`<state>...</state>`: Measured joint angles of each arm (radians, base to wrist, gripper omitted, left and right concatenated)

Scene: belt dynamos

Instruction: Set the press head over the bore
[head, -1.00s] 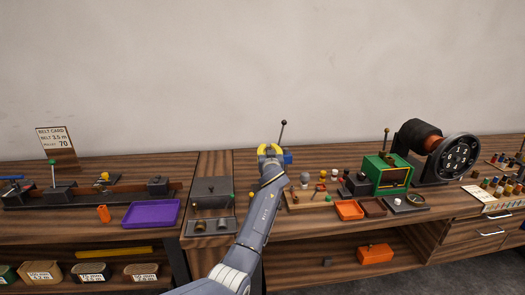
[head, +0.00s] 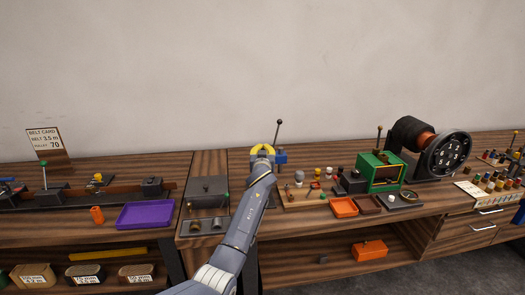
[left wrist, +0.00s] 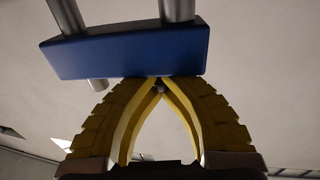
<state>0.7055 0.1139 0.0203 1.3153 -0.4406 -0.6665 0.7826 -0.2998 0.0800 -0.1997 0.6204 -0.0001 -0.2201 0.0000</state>
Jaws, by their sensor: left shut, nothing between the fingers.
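The press head is a blue block that shows in part (head: 281,157) just right of my left gripper in the head view. In the left wrist view the blue block (left wrist: 130,50) fills the upper left, with two grey posts (left wrist: 178,10) running up from it. My left gripper (head: 263,149) has yellow fingers, shut and empty. In the left wrist view its fingertips (left wrist: 160,84) meet at the block's lower edge; I cannot tell whether they touch it. A lever with a dark ball (head: 279,122) rises behind the gripper. The bore is not discernible; my arm hides the front of the press. My right gripper is out of view.
Left of my arm stand a grey box (head: 207,187) and a purple tray (head: 145,214). To the right are a wooden rack (head: 300,200) of small parts, an orange tray (head: 343,207), a green machine (head: 380,172) and a black dial wheel (head: 449,151). The wall behind is bare.

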